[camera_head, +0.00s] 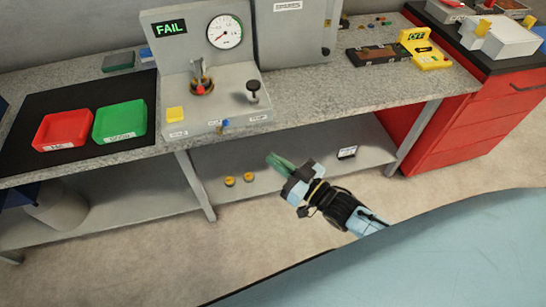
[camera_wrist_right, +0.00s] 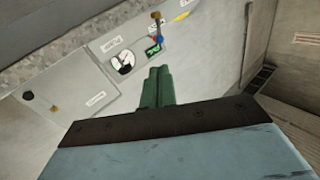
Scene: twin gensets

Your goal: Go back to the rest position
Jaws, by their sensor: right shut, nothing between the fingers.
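My right gripper (camera_head: 275,160) is in front of the workbench, below the level of its top, with its green fingers together and nothing between them. The fingers (camera_wrist_right: 157,86) also show pressed side by side in the right wrist view, with a grey panel and a small round gauge (camera_wrist_right: 123,63) beyond them. The right arm comes in from the lower right in the head view. My left gripper is in neither view.
The bench (camera_head: 310,103) carries a test stand with a gauge (camera_head: 225,32) and a FAIL display (camera_head: 170,28), plus red (camera_head: 62,128) and green (camera_head: 120,121) trays on a black mat. A lower shelf (camera_head: 270,180) holds two yellow pieces. A red cabinet (camera_head: 470,125) stands right. Open floor lies in front.

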